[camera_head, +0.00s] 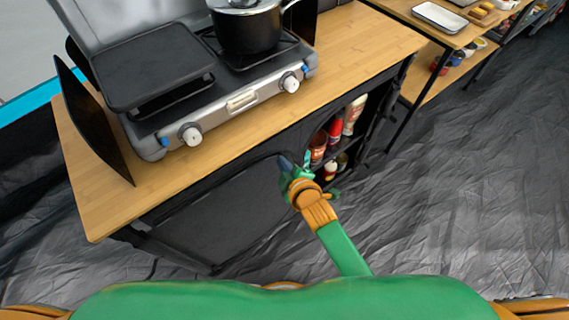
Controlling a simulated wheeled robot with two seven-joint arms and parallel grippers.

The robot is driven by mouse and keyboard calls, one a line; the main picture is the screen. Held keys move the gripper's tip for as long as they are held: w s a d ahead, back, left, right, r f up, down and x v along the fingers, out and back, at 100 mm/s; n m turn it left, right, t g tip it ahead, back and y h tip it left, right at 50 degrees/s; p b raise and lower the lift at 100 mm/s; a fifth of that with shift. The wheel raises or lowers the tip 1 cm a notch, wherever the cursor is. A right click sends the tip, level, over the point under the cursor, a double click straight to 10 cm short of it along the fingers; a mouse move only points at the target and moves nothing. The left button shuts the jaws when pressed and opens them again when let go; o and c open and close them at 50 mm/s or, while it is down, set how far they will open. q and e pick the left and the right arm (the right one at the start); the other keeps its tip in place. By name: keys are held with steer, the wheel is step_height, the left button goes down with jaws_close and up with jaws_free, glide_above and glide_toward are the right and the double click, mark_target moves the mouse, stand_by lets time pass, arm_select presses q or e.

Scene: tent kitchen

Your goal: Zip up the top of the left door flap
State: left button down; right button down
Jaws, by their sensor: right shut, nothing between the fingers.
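The left door flap (225,215) is a dark fabric panel on the front of the cabinet under the wooden counter. It hangs across the left part of the front, with a curved seam along its top. My right gripper (285,163) is shut and empty, with its tip at the upper right edge of the flap. I cannot make out the zipper pull, and the gripper hides that spot. My left gripper is not in view.
Right of the flap the cabinet is open, with bottles and jars (335,131) on shelves. Above, the counter (390,35) holds a camping stove (240,100) with a black pot (247,30). A second table (465,35) stands at the upper right. Wrinkled dark floor (450,190) is clear.

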steer(key=shift+w+d+f, duration=0.2)
steer(key=shift+w+d+f, duration=0.1)
steer(key=shift+w+d, duration=0.45)
steer(key=shift+d, duration=0.3)
